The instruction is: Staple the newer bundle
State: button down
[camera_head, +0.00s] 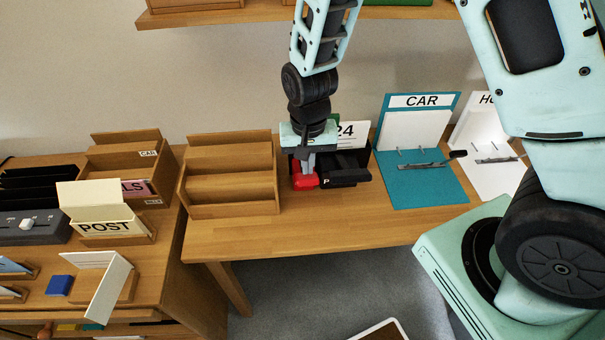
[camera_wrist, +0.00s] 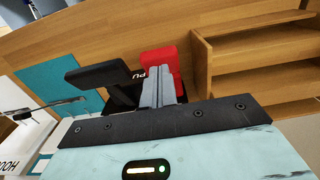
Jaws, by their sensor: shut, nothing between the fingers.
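A red block-like tool (camera_head: 305,182), which looks like a stapler, stands on the wooden desk; it also shows in the wrist view (camera_wrist: 163,60). My gripper (camera_head: 308,166) points down at it with its fingers shut and empty. In the wrist view the fingertips (camera_wrist: 161,72) are over or against the red tool; I cannot tell whether they touch. A black punch-like tool (camera_head: 345,171) lettered "PU" sits close to its right, also in the wrist view (camera_wrist: 98,76). I cannot make out a bundle of papers, nor which is newer.
An empty wooden stepped rack (camera_head: 230,204) stands to the left. A teal CAR clipboard (camera_head: 428,192) and a white clipboard (camera_head: 492,178) lie at the right. A card reading "24" (camera_head: 350,131) is behind the tools. A POST holder (camera_head: 105,229) stands on the left desk. The front desk strip is clear.

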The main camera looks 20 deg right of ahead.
aim_at(308, 177)
jog(key=shift+f, duration=0.15)
dwell(0.4)
jog(key=shift+f+b, duration=1.5)
jog(key=shift+f, duration=0.65)
jog(key=shift+s+a+f+b, duration=0.15)
jog(key=shift+s+f+b, duration=0.35)
jog(key=shift+f, duration=0.15)
jog(key=shift+r, duration=0.1)
notch_tip(308, 177, up, 9)
jog(key=p, duration=0.8)
